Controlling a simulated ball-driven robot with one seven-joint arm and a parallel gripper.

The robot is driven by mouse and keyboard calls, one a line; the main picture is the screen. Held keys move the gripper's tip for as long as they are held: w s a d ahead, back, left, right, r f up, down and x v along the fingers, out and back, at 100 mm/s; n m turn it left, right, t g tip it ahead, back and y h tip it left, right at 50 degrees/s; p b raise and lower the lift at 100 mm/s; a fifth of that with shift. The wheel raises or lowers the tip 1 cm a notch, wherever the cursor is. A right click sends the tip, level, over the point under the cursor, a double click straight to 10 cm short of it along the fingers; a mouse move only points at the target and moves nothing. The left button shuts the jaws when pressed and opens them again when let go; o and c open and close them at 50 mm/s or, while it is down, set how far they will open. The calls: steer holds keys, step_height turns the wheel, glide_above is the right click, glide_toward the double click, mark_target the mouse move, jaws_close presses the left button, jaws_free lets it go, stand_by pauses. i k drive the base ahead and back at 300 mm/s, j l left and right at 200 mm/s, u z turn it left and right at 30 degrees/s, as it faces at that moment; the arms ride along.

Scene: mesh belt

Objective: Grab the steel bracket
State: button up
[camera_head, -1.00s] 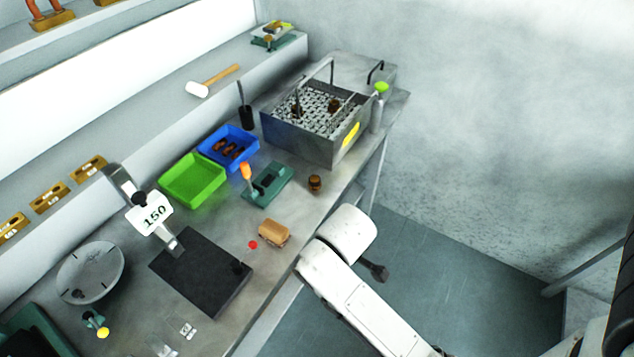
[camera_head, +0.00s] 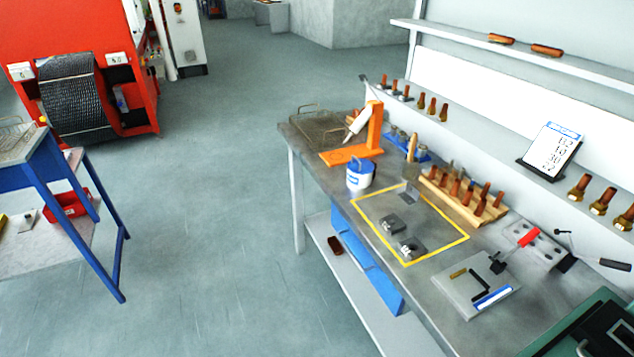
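My gripper is not in view, and no part of my arm shows. I cannot surely pick out the steel bracket. Two small dark grey metal pieces lie inside a yellow outline on the grey bench (camera_head: 330,180): a rear piece (camera_head: 390,224) and a front piece (camera_head: 410,249) with pale marks on top. A dark L-shaped piece (camera_head: 482,287) lies on a light grey plate (camera_head: 458,298) near the bench's front edge. A small pale grey piece (camera_head: 28,219) sits on the blue cart's lower shelf at the left.
An orange stand (camera_head: 374,130), a blue-and-white can (camera_head: 360,174) and a wooden rack (camera_head: 450,200) with several brown-handled tools stand on the bench. A blue cart (camera_head: 70,200) and red machine (camera_head: 60,35) are at the left. Open floor (camera_head: 220,200) lies between cart and bench.

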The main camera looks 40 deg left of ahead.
mark_target(411, 197)
steer(key=i+l+u, duration=0.15)
steer(key=l+u, duration=1)
steer(key=i+l, duration=0.05)
